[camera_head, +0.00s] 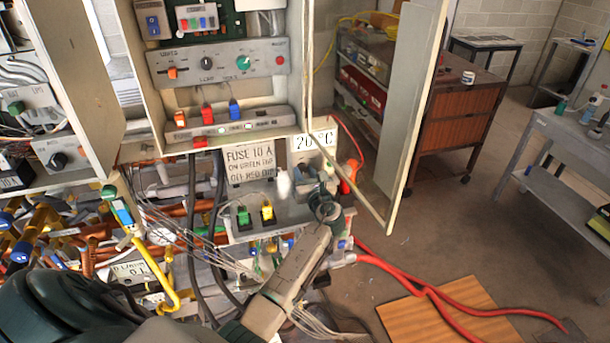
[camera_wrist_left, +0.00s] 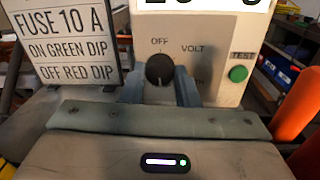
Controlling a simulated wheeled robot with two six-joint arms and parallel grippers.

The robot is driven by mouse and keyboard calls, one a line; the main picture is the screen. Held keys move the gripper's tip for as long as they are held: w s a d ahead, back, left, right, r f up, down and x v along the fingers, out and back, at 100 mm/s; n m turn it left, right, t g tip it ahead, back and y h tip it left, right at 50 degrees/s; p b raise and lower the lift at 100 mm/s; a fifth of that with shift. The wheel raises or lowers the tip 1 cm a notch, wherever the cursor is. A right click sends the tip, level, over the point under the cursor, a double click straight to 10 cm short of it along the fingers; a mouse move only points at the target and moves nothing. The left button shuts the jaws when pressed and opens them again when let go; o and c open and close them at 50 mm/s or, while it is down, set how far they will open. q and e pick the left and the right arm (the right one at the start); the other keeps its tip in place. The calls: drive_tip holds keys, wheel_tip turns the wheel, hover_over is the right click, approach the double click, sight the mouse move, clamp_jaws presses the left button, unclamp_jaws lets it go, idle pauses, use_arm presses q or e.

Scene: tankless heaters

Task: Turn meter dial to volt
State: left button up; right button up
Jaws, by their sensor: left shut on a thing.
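The meter (camera_wrist_left: 215,25) is a beige box with a black round dial (camera_wrist_left: 160,70) on its front. "OFF" is printed above the dial and "VOLT" to its upper right; a third label at lower right is partly hidden by a finger. A green button (camera_wrist_left: 238,74) marked "TEST" sits at the right. My left gripper (camera_wrist_left: 161,88) has its two grey fingers on either side of the dial, shut on it. Where the dial's pointer aims is not clear. In the head view, the meter (camera_head: 301,146) is largely behind my left gripper (camera_head: 316,172); its display is partly covered.
A sign reading "FUSE 10 A" (camera_head: 249,162) stands left of the meter. An open cabinet door (camera_head: 408,110) hangs to the right. A red handle (camera_head: 349,172) is close by the gripper. Pipes and wires crowd the left; red cables (camera_head: 430,290) cross the floor.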

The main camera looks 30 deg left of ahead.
use_arm(q)
drive_tip(key=n+b, duration=0.2)
drive_tip(key=n, duration=0.1)
drive_tip(key=shift+f, duration=0.15)
drive_tip(key=n+b, duration=0.2)
drive_tip(key=n, duration=0.1)
drive_tip(key=shift+n+h, duration=0.3)
drive_tip(key=n+b, duration=0.3)
drive_tip(key=n, duration=0.1)
drive_tip(key=n+b, duration=0.3)
drive_tip(key=shift+n, duration=0.4)
drive_tip(key=n+b, duration=0.3)
drive_tip(key=n, duration=0.1)
drive_tip(key=shift+t+h, duration=0.3)
drive_tip(key=shift+n+b, duration=1)
drive_tip(key=shift+b, duration=0.05)
drive_tip(key=shift+n+b, duration=0.5)
drive_tip(key=shift+n, duration=0.2)
